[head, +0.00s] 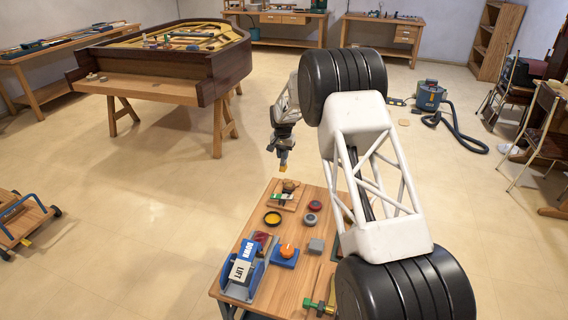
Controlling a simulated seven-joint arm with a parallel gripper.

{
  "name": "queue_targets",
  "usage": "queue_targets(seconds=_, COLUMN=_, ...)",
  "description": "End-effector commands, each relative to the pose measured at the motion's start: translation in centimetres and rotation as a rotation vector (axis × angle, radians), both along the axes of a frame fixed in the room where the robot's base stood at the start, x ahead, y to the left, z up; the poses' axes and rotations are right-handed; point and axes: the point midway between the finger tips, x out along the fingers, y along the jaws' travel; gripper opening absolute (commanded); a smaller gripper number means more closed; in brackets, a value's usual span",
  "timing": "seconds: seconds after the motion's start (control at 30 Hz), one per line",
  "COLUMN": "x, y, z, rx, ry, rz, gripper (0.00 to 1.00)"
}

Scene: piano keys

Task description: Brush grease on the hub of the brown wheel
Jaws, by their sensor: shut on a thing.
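My gripper (283,150) hangs above the far end of the small wooden table (254,203). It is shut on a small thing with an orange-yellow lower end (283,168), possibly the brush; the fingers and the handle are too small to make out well. Just below it, a small brown round thing (290,185), possibly the brown wheel, sits on a light board with green and dark parts. The held tip appears above it and apart from it. A black dish with a yellow inside (272,218), possibly the grease, stands nearer on the table.
A red round thing (315,205) and a grey one (309,219) lie right of the dish. My arm hides the table's right side. An open piano body (170,85) stands behind.

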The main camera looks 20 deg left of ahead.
Motion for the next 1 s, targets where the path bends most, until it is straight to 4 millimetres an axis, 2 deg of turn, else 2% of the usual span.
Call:
queue_targets(seconds=0.77, x=-0.1, y=0.0, z=-0.1, rx=0.000, ry=0.000, rz=0.000, gripper=0.00)
queue_targets(seconds=1.0, x=-0.1, y=0.0, z=-1.3, rx=-0.001, ry=0.001, rz=0.000, gripper=0.00)
